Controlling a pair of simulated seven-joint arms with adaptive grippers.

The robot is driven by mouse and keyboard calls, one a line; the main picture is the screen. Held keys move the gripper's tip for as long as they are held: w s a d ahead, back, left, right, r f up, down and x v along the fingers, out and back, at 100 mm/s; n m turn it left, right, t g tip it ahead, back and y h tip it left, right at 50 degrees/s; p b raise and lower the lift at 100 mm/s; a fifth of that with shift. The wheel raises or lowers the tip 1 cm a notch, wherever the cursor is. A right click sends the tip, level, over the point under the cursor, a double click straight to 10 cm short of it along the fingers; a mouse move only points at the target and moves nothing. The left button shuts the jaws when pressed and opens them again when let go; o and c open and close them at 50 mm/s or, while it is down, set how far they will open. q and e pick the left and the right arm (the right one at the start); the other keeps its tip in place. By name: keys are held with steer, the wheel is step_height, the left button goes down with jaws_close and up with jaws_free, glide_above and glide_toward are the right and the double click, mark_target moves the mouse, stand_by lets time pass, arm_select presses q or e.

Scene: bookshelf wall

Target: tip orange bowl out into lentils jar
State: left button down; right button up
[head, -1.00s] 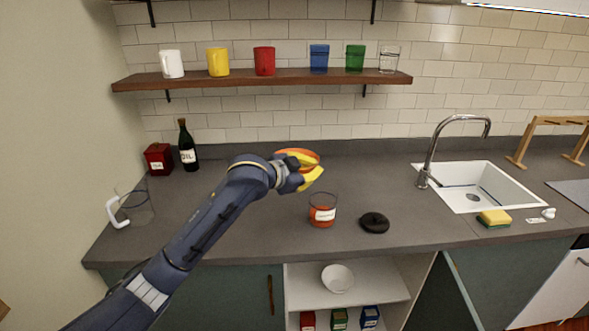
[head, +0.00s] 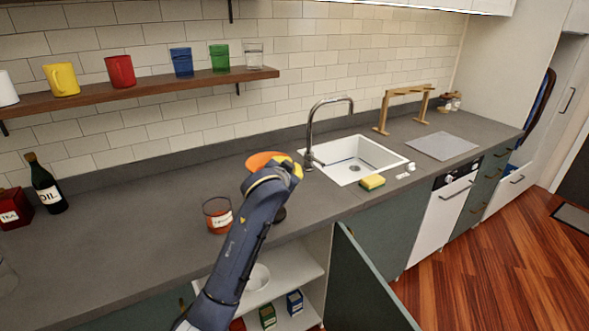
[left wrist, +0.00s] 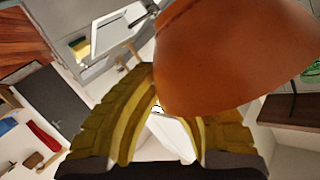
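The orange bowl (head: 265,159) is in my left gripper (head: 293,166), held by its rim above the counter, back right of the jar. In the left wrist view the bowl (left wrist: 240,55) fills the upper right, and the yellow fingers (left wrist: 160,110) close on its edge. Its contents cannot be seen. The lentils jar (head: 217,215) is clear glass with orange-red contents and a white label too small to read. It stands upright near the counter's front edge, apart from the bowl. A dark lid (head: 280,214) shows partly behind my arm. My right gripper is out of view.
The sink (head: 378,150) with its tall faucet (head: 312,130) lies right of the bowl, a sponge (head: 372,182) at its front. An oil bottle (head: 46,185) and red tin (head: 14,210) stand left. A cabinet door (head: 360,285) hangs open below.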

arm_select(q)
steer(key=shift+a+r+n, duration=0.3)
steer(key=shift+a+r, duration=0.1)
steer(key=shift+a, duration=0.2)
steer(key=shift+s+a+r+n+t+h, duration=0.3)
steer(key=shift+a+r+n, duration=0.25)
steer(key=shift+a+r, duration=0.35)
steer(key=shift+s+a+r+n+t+h, duration=0.1)
steer(key=shift+a+r+n+t+h, duration=0.3)
steer(key=shift+a+r, duration=0.45)
steer(key=shift+s+a+r+n+t+h, duration=0.15)
steer(key=shift+a+r+n+t, duration=0.15)
steer(key=shift+a+r+n, duration=0.55)
steer(key=shift+s+a+f+n+t, duration=0.1)
steer(key=shift+a+f+n+t, duration=0.2)
steer(key=shift+a, duration=0.4)
steer(key=shift+s+a+f+n+t, duration=0.15)
steer(key=shift+a+f+n, duration=0.15)
steer(key=shift+a+n, duration=0.3)
steer(key=shift+s+a+f+n+t, duration=0.15)
steer(key=shift+a+f+n, duration=0.15)
steer(key=shift+a, duration=0.5)
steer(key=shift+a+h, duration=0.15)
steer(key=shift+h, duration=0.1)
steer(key=shift+a, duration=0.1)
